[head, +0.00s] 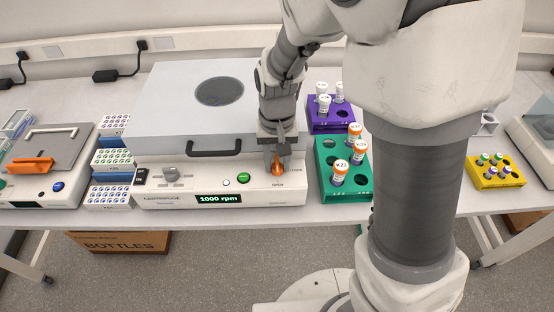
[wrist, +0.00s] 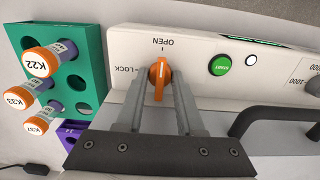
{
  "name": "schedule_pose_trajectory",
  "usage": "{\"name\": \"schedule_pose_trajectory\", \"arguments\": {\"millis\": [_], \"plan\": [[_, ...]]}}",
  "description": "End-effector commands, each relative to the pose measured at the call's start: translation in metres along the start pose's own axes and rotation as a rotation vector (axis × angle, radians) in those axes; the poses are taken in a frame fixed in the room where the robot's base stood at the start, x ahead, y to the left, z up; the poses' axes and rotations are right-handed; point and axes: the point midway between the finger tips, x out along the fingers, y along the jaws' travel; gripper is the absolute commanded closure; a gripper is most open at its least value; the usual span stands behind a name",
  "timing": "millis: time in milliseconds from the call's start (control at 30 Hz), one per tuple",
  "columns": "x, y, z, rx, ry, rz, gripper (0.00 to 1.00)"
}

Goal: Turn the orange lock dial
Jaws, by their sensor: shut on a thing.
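The orange lock dial (head: 278,169) is on the front panel of the white centrifuge (head: 155,197), near its right end. In the wrist view the dial (wrist: 160,78) shows between my two fingers, its ridge pointing roughly at the OPEN label; the LOCK label is to its left. My gripper (head: 277,158) reaches down from above and is shut on the dial. In the wrist view the fingers of my gripper (wrist: 163,88) are on either side of it, hiding part of its sides.
A green START button (head: 243,178) and a display reading 1000 rpm (head: 219,198) are left of the dial. A green rack (head: 327,185) with orange-capped tubes stands close on the right, a purple rack (head: 318,122) behind it. The lid handle (head: 214,149) is behind the panel.

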Motion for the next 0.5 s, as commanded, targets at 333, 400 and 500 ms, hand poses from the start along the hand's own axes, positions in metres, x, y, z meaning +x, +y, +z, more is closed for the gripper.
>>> {"name": "schedule_pose_trajectory", "arguments": {"millis": [333,400,500], "plan": [[-0.0001,0.0002,-0.0001,-0.01,0.0,0.0,1.0],[0.0,0.0004,-0.0003,-0.023,0.0,0.0,1.0],[0.0004,0.0003,-0.0003,-0.058,0.0,0.0,1.0]]}}
